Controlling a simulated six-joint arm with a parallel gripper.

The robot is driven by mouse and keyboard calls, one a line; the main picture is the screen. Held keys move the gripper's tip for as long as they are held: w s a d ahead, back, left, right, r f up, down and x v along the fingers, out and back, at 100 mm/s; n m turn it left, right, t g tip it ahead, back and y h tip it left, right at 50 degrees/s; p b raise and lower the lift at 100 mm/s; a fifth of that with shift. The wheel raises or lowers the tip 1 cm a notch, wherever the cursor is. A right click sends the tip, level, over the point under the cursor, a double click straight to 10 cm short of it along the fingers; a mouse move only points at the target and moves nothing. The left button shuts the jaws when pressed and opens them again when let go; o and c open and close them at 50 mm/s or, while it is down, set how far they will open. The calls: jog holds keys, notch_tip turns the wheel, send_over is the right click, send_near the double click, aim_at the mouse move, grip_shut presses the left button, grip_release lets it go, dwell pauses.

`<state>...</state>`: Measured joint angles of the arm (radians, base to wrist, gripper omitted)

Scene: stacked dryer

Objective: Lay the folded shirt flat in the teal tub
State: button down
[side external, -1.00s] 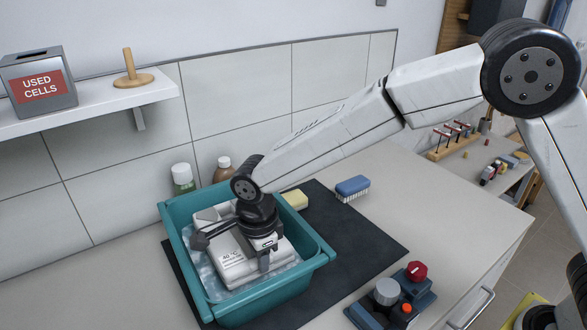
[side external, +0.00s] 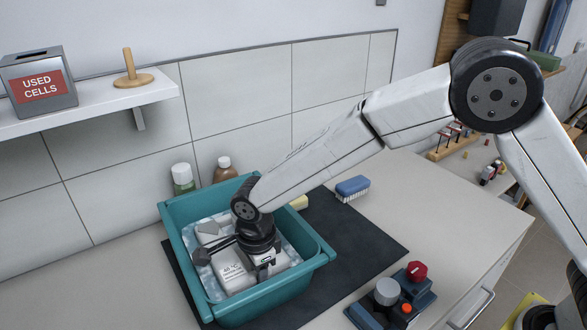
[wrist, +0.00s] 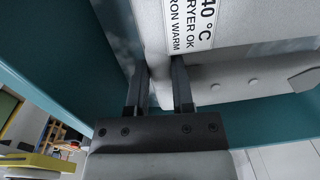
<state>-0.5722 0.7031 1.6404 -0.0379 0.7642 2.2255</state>
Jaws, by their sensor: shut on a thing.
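The folded shirt (side external: 232,276) is a light grey, flat bundle with a white printed care label, inside the teal tub (side external: 318,262). My gripper (side external: 264,272) reaches down into the tub and is shut on the shirt's edge. In the wrist view, the fingers (wrist: 159,80) pinch the shirt (wrist: 245,82) near its label, with the teal tub wall (wrist: 100,40) behind. The shirt lies low in the tub over a pale, bluish-white crumpled layer. My wrist hides part of it, and I cannot tell whether its whole underside rests there.
The tub stands on a dark mat (side external: 355,245). Green-white (side external: 183,178) and brown (side external: 225,169) bottles stand behind it. A blue brush (side external: 352,187) and partly hidden yellow block (side external: 299,202) lie rear right. A control box (side external: 392,300) with knobs is front right.

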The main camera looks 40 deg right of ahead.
jog(key=shift+f, duration=0.35)
jog(key=shift+c, duration=2.4)
grip_release()
notch_tip(320, 180, up, 13)
jog(key=shift+s, duration=0.3)
